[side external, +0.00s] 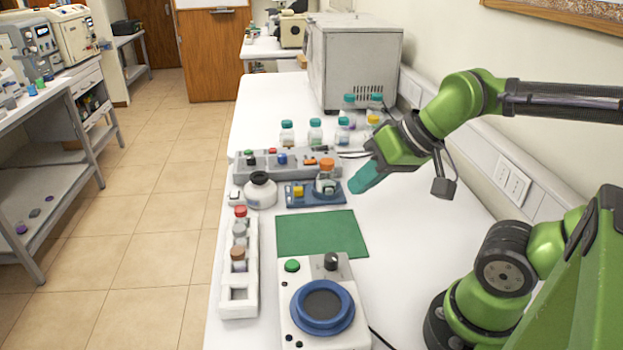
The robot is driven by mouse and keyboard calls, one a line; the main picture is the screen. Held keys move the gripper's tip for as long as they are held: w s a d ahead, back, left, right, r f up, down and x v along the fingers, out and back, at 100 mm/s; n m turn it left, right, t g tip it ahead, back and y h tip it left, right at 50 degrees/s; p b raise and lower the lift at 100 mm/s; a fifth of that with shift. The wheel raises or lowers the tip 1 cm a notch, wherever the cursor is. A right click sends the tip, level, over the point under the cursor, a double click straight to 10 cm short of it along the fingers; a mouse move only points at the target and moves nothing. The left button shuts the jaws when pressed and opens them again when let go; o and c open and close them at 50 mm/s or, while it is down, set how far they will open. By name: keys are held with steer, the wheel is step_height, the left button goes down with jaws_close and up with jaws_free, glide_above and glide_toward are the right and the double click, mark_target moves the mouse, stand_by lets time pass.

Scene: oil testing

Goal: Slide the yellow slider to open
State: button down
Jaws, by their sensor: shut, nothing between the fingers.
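A small yellow piece (298,191), which looks like the yellow slider, sits on the left part of a blue base plate (302,201). Its exact position along any track is too small to tell. A clear bottle with an orange cap (326,165) stands on the right part of the same plate. My gripper (354,187) has teal fingers, shut and empty. It hangs tilted down to the left, to the right of the blue plate and bottle, apart from the yellow piece.
A grey panel with coloured buttons (250,168) lies behind the plate. A white round container (260,190) stands to its left. A green mat (322,234) lies in front, clear. A vial rack (239,300) and blue-ringed device (323,318) are nearer. Several teal-capped bottles (287,133) stand behind.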

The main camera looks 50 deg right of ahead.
steer(key=c, duration=1.8)
jaws_free()
steer(key=shift+o, duration=1.2)
steer(key=shift+f, duration=0.15)
steer(key=o, duration=0.5)
steer(key=shift+w+d+f+m+g, duration=0.15)
steer(key=shift+w+d+f+g, duration=0.15)
steer(key=shift+w, duration=0.25)
steer(key=shift+w+d+f+m+g, duration=0.2)
steer(key=shift+w+f, duration=0.1)
steer(key=shift+w, duration=0.2)
steer(key=shift+o, duration=0.3)
steer(key=w+d+n+g, duration=0.2)
steer(key=w+d, duration=0.3)
steer(key=w, duration=0.6)
steer(key=shift+g+h, duration=0.3)
steer(key=shift+h, duration=0.1)
steer(key=n+g+h, duration=0.1)
steer(key=n+g, duration=0.3)
steer(key=n, duration=0.8)
glide_above(298, 189)
step_height(298, 189, down, 4)
step_height(298, 189, down, 16)
steer(key=shift+r, duration=0.1)
steer(key=shift+d, duration=0.1)
steer(key=shift+c, duration=0.3)
